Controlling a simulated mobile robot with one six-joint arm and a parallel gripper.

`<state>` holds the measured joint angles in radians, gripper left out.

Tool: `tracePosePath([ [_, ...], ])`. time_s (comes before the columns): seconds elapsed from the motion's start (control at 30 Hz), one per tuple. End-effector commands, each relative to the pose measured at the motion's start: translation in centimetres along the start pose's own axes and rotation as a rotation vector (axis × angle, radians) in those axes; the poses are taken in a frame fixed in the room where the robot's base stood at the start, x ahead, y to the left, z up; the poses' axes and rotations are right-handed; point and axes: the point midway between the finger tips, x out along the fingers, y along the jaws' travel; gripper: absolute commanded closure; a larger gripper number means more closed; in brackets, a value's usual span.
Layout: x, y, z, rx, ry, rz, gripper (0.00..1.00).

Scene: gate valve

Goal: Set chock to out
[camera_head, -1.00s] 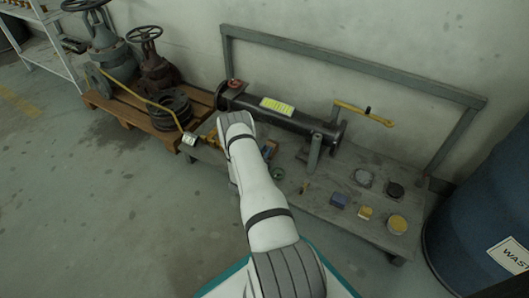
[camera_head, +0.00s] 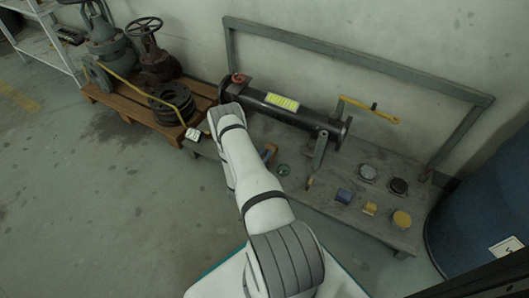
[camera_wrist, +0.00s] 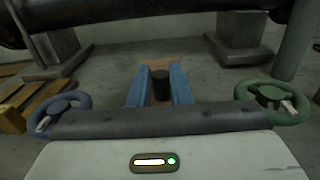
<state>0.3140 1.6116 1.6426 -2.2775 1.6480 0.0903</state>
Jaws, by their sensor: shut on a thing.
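In the wrist view my gripper (camera_wrist: 160,95) reaches toward a black upright peg (camera_wrist: 160,86). It is shut on this peg, which I take as the chock's grip. Two blue bars (camera_wrist: 182,86) run along both sides of the peg, and a brown block (camera_wrist: 158,65) shows just behind it. In the head view a bit of the blue and brown piece (camera_head: 268,153) shows to the right of my arm. My arm hides the gripper and most of the piece there. The exact finger contact is hard to see.
A blue handwheel (camera_wrist: 58,110) is at left and a green handwheel (camera_wrist: 272,102) at right. The dark pipe (camera_head: 285,112) with a yellow label lies behind on the bench (camera_head: 320,200). A yellow-handled lever (camera_head: 368,110) stands right. A pallet (camera_head: 130,105) with valves stands left.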

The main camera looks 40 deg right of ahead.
Motion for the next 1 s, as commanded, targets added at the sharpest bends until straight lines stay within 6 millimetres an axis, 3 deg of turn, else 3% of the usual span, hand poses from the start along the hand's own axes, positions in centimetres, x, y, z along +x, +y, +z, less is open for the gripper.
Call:
tracePosePath([
  [0.1, -0.3, -0.7, -0.3, -0.012, 0.007, -0.011, 1.00],
  [0.13, -0.3, -0.7, -0.3, -0.012, 0.007, -0.012, 0.81],
  [0.4, -0.2, -0.5, -0.3, -0.009, 0.006, -0.008, 0.61],
  [0.67, -0.3, -0.3, -0.1, -0.007, 0.005, -0.005, 0.61],
  [1.0, -5.5, -0.4, 0.1, -0.010, 0.007, -0.001, 0.61],
])
